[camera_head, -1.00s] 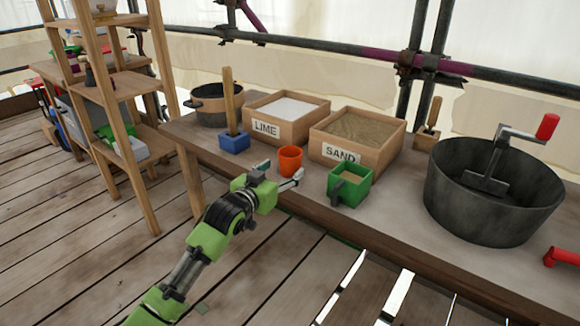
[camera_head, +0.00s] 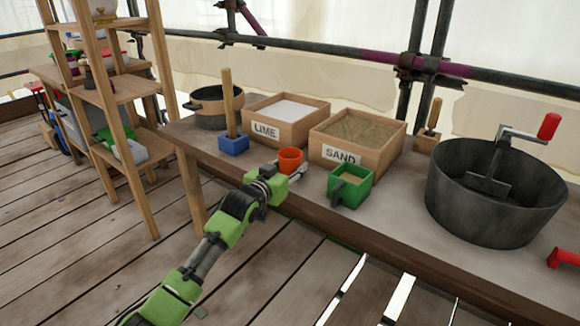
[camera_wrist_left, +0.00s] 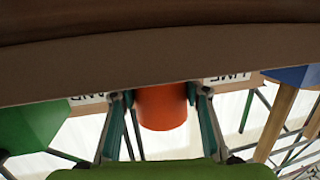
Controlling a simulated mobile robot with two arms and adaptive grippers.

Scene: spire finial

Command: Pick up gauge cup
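The orange cup (camera_head: 290,158), which I take as the gauge cup, stands upright near the bench's front edge, before the lime and sand boxes. My left gripper (camera_head: 287,171) reaches it from the front, level with the cup. In the left wrist view, which is upside down, the orange cup (camera_wrist_left: 162,110) sits between the two spread fingers of my left gripper (camera_wrist_left: 160,97). A narrow gap seems to show on each side, so the fingers look open around it. The lower front of the cup is hidden by the gripper in the head view. My right gripper is not in view.
A green box-shaped cup (camera_head: 350,187) with sand-coloured filling stands close to the right. A blue block with a wooden handle (camera_head: 233,144) stands left. The LIME box (camera_head: 265,130) and SAND box (camera_head: 342,157) are behind. A large dark tub (camera_head: 490,205) is further right.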

